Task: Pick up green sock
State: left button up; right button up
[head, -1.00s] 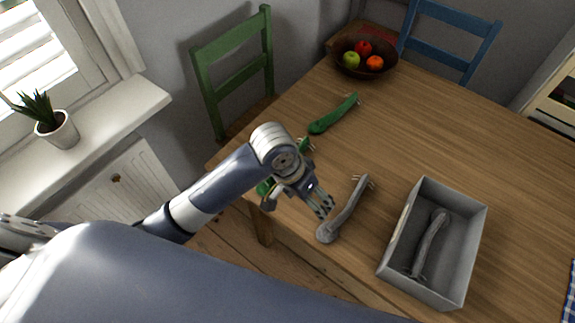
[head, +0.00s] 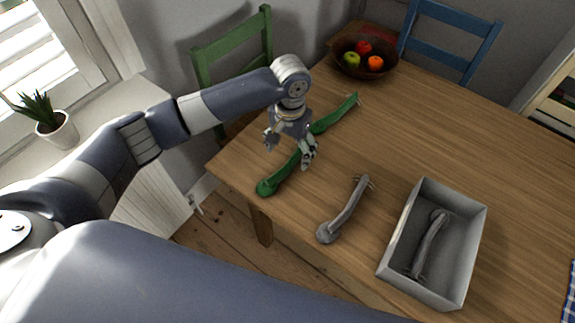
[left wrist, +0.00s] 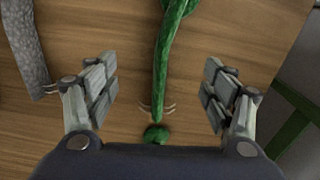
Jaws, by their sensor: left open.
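Two long green socks lie on the wooden table. The nearer green sock (head: 268,186) runs from the table's left edge up under my left gripper (head: 289,150), which partly hides it. The farther green sock (head: 338,115) lies beyond the gripper. In the left wrist view, my left gripper (left wrist: 160,98) is open, with the nearer green sock (left wrist: 172,45) lengthwise between its fingers, not gripped. The rounded end of the farther green sock (left wrist: 155,133) shows below it. My right gripper is not in view.
A grey sock (head: 345,208) lies on the table (head: 460,140). A grey box (head: 397,232) at the right holds another grey sock (head: 430,243). A fruit bowl (head: 345,65) is at the back. A green chair (head: 235,70) stands at the left edge.

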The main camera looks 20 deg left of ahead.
aim_at(289, 166)
pick_arm(q)
jog(key=shift+a+f+p, duration=0.1)
jog(key=shift+f+p, duration=0.25)
jog(key=shift+f, duration=2.7)
jog(key=c, duration=1)
